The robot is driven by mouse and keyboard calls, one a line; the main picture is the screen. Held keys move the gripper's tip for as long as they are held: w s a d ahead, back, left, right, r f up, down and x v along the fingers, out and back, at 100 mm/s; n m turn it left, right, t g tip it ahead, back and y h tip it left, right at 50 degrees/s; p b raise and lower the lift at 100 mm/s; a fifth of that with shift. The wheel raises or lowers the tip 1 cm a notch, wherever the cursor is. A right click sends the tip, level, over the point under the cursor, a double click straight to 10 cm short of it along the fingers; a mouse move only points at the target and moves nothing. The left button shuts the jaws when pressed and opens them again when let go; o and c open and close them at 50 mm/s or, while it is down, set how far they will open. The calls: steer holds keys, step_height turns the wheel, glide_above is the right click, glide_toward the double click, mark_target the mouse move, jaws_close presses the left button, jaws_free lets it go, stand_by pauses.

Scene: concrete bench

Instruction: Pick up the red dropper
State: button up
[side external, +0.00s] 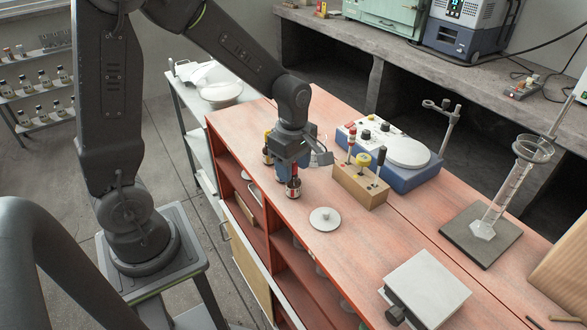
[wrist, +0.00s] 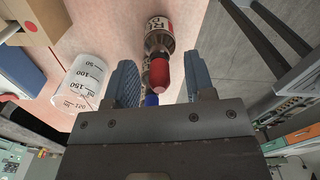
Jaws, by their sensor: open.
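The red dropper (wrist: 160,75) has a red bulb on a dark bottle with a white label, and stands on the reddish bench top. In the wrist view its bulb lies between the two blue fingers of my gripper (wrist: 162,66), with a gap to each finger. The gripper is open and holds nothing. In the side view my gripper (side external: 287,168) is low over the bench, right behind the red dropper (side external: 293,188), and partly hides its top. A blue-topped item (wrist: 151,100) shows behind the red bulb, mostly hidden by the gripper body.
A yellow-topped bottle (side external: 267,150) and a beaker (side external: 321,158), also in the wrist view (wrist: 83,84), stand close to my gripper. A wooden block (side external: 358,190) with upright tools and a blue-white instrument (side external: 405,178) are to the right. A round white lid (side external: 325,219) lies in front.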

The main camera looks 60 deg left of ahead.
steer(key=shift+f, duration=0.15)
steer(key=c, duration=0.7)
steer(key=shift+r, duration=0.7)
step_height(320, 180, up, 3)
steer(key=shift+f, duration=0.2)
steer(key=s+a+r, duration=0.6)
steer(key=a+r, duration=0.4)
steer(key=r, duration=0.2)
